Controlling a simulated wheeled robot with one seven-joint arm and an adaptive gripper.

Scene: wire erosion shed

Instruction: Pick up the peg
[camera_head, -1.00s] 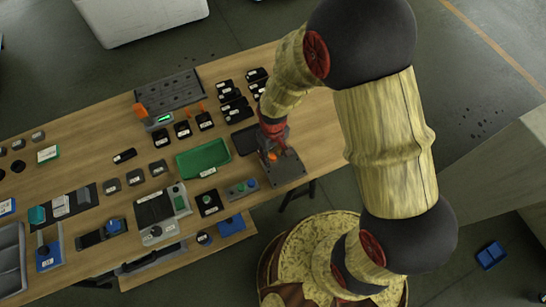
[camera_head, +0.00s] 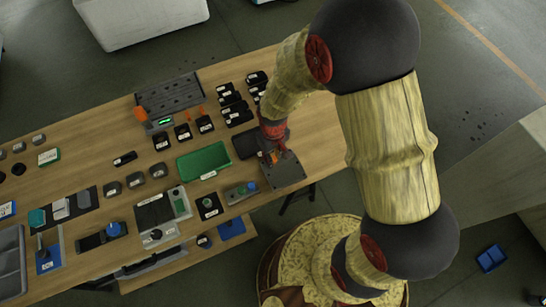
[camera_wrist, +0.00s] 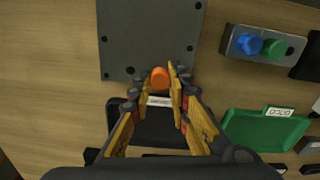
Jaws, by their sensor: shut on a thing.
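An orange peg (camera_wrist: 159,77) shows end-on between the fingertips of my gripper (camera_wrist: 157,85) in the wrist view. My gripper is shut on it. Peg and fingertips are over the near edge of a dark grey plate (camera_wrist: 150,35) with small holes. In the head view my gripper (camera_head: 273,155) is over the far left part of the same plate (camera_head: 285,177), and the peg is mostly hidden by it. Whether the peg still touches the plate I cannot tell.
A green tray (camera_head: 203,161) lies left of the plate, and a grey box with blue and green knobs (camera_head: 241,192) lies nearby. A black tray (camera_wrist: 150,125) sits close under my gripper. Bare wooden table (camera_head: 318,125) lies to the right.

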